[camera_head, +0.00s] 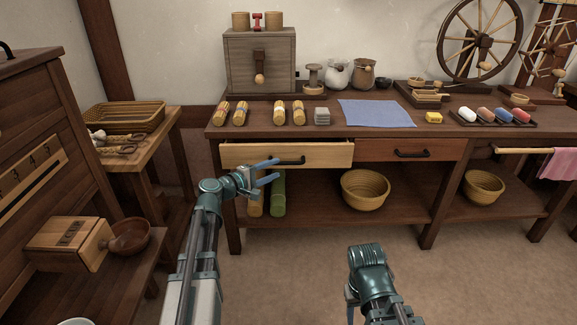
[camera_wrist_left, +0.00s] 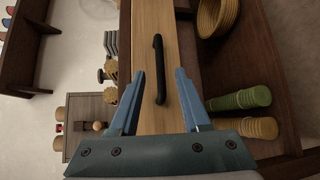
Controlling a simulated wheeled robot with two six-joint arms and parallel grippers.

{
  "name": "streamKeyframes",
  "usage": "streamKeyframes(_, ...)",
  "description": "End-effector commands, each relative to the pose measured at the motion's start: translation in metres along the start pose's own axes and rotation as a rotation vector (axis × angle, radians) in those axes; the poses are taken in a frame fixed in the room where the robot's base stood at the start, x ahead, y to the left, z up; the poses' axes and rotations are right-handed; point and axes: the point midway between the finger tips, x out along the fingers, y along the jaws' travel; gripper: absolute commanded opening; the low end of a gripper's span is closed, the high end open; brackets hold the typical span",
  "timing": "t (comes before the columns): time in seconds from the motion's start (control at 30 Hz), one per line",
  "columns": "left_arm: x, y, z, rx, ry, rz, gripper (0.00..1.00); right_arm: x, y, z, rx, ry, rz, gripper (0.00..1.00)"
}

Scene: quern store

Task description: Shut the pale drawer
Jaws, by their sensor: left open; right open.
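The pale drawer (camera_head: 240,154) is at the left of the long bench. Its front stands slightly forward of the darker drawer beside it, so it looks partly open. Its black bar handle (camera_head: 291,161) runs across the front. My left gripper (camera_head: 274,171) is open just in front of the drawer, near the handle's left end. In the left wrist view the drawer front (camera_wrist_left: 150,25) fills the middle, and the handle (camera_wrist_left: 160,70) lies between the open fingers (camera_wrist_left: 160,85); I cannot tell whether they touch. My right gripper (camera_head: 356,290) is low at the front, apart from the bench, its fingertips mostly hidden.
The darker drawer (camera_head: 380,149) is right of the pale one. Below, the shelf holds green and tan rolls (camera_head: 277,195) and a basket (camera_head: 365,189). Bundles, a blue cloth (camera_head: 375,113) and soaps lie on top. A dark cabinet (camera_head: 35,130) stands left. The floor before the bench is clear.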

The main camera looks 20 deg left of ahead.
Motion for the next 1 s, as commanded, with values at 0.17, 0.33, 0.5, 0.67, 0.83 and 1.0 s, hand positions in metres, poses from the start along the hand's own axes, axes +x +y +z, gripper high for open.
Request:
streamKeyframes(0.17, 0.038, -0.001, -0.002, 0.001, -0.002, 0.000, 0.47, 0.006, -0.001, -0.001, 0.000, 0.001, 0.000, 0.50)
streamKeyframes(0.33, 0.061, 0.000, -0.001, 0.001, -0.001, 0.000, 0.47, 0.009, -0.001, -0.001, 0.000, 0.001, 0.000, 0.50)
streamKeyframes(0.5, 0.072, 0.000, -0.001, 0.000, 0.000, 0.000, 0.47, 0.011, -0.001, -0.001, 0.000, 0.001, 0.000, 0.50)
streamKeyframes(0.67, 0.074, 0.000, 0.000, 0.000, 0.001, 0.000, 0.47, 0.011, -0.001, -0.001, 0.000, 0.001, 0.000, 0.50)
streamKeyframes(0.83, 0.074, 0.000, 0.000, 0.001, 0.001, 0.000, 0.47, 0.011, -0.001, -0.001, 0.000, 0.001, 0.000, 0.50)
streamKeyframes(1.0, 0.074, 0.000, 0.000, 0.001, 0.001, 0.000, 0.22, 0.011, -0.001, -0.001, 0.000, 0.001, 0.000, 0.50)
